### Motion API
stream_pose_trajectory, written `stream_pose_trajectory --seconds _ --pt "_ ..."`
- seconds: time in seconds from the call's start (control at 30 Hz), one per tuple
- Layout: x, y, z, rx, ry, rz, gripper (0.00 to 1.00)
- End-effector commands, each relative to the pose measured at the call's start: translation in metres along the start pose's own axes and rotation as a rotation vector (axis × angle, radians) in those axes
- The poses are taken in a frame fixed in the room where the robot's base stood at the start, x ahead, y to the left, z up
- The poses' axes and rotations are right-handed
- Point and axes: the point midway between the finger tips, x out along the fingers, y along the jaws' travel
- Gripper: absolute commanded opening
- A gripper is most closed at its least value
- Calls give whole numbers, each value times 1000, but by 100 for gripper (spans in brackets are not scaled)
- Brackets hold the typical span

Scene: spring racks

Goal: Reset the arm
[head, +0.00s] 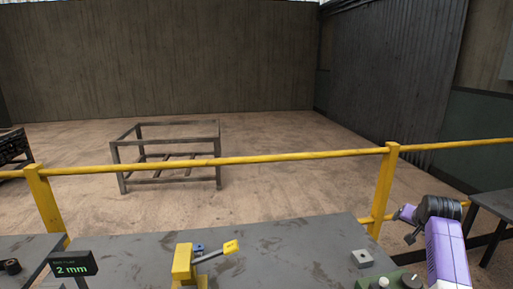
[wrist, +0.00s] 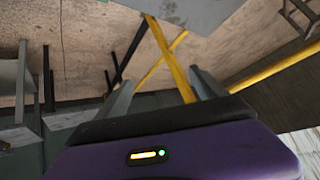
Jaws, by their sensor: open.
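My purple arm rises at the right edge of the head view, beside the grey table (head: 130,245). My gripper (wrist: 165,84) shows in the wrist view with its two grey fingers spread apart. In the head view the gripper's fingers are hard to make out near the black wrist joint.
On the table are a yellow lever device (head: 183,264), a small grey block with a hole (head: 362,258) and a "2 mm" display (head: 72,263). A yellow railing (head: 270,159) runs behind it. A metal frame (head: 165,139) stands on open floor beyond.

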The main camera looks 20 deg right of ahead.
Motion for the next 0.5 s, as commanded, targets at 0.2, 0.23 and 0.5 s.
stream_pose_trajectory --seconds 0.2,0.23,0.5 --pt "-7 -28 64 -131 219 -109 80" --pt "-11 -32 73 -148 247 -125 80" --pt "-66 -58 168 -281 447 -263 80"
